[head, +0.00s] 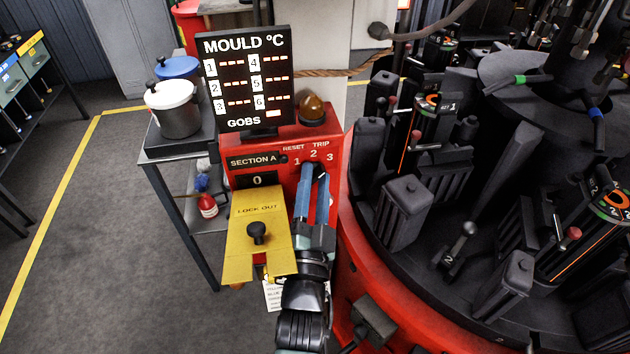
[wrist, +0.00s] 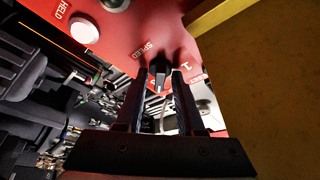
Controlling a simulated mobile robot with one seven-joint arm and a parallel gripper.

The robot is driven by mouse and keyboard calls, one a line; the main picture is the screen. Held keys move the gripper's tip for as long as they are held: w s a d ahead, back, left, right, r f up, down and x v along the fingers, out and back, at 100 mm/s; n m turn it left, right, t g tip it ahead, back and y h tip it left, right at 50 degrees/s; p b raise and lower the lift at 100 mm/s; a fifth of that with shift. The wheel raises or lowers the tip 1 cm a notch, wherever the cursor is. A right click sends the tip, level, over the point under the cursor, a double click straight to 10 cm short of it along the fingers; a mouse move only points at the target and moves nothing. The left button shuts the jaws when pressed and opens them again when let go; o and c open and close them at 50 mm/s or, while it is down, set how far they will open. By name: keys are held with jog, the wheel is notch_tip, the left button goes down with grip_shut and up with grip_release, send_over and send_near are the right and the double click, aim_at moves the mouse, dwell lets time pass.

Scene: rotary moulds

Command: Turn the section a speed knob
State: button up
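The section A control box (head: 328,138) is red, with a "SECTION A" label and a small display reading 0. In the wrist view the black speed knob (wrist: 159,66) sits on the red panel beside the word SPEED and a numeral 1. My gripper (head: 314,172) reaches up to the front of the box, its two blue-looking fingers apart. In the wrist view the fingertips of my gripper (wrist: 161,73) stand on either side of the knob, with narrow gaps seeming to show. Contact is not visible. The knob is hidden behind my gripper in the head view.
A yellow lock-out plate (head: 258,215) with a black knob hangs close left of my gripper; its yellow side (wrist: 265,85) fills the wrist view's right. A white "HELD" button (wrist: 84,28) is nearby. The rotary mould machine (head: 440,250) stands right. Open floor lies left.

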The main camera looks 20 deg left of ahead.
grip_shut()
jog(key=shift+f+n, duration=0.1)
jog(key=shift+n, duration=0.4)
jog(key=shift+n+y, duration=0.3)
jog(key=shift+y, duration=0.1)
jog(key=n+y+p, duration=0.1)
jog(key=n, duration=0.1)
jog(key=n+y, duration=0.1)
jog(key=n, duration=0.1)
jog(key=shift+w+d+n+p, duration=0.1)
jog(key=shift+d+n+p, duration=0.05)
jog(key=shift+n+p, duration=0.25)
jog(key=shift+f+n+g+y+p, duration=0.1)
jog(key=shift+n+g+y+p, duration=0.2)
jog(key=shift+n+y, duration=0.8)
jog(key=shift+n+g+y+p, duration=0.1)
jog(key=shift+n+g+y, duration=0.25)
jog(key=shift+n, duration=1.75)
jog(key=shift+o, duration=1.6)
grip_release()
